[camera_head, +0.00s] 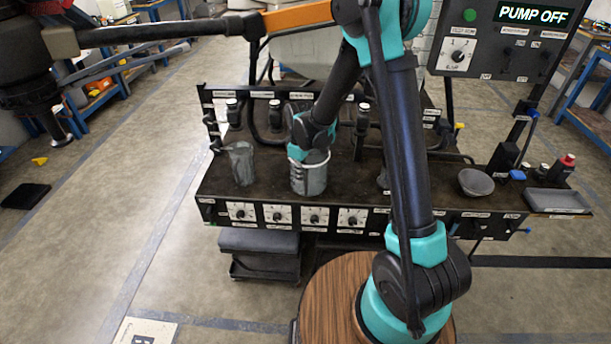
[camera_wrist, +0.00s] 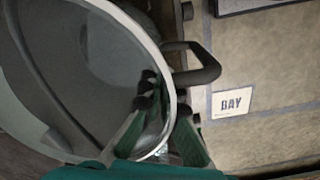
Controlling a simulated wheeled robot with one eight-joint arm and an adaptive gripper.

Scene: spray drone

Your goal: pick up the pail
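In the wrist view the pail's wide round mouth (camera_wrist: 85,65) fills the left side. A dark looped handle (camera_wrist: 205,68) sticks out to the right of its rim. My gripper's green fingers (camera_wrist: 166,112) straddle the rim, one on the inner side and one outside below the handle. Whether they press on the wall is unclear.
A grey jug (camera_head: 241,163) stands left of the pail. A bowl (camera_head: 475,182), a grey tray (camera_head: 556,201) and bottles are at the bench's right. Dark upright fittings stand behind the pail. A control panel (camera_head: 500,45) reads PUMP OFF. A BAY sign (camera_wrist: 231,102) lies on the floor.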

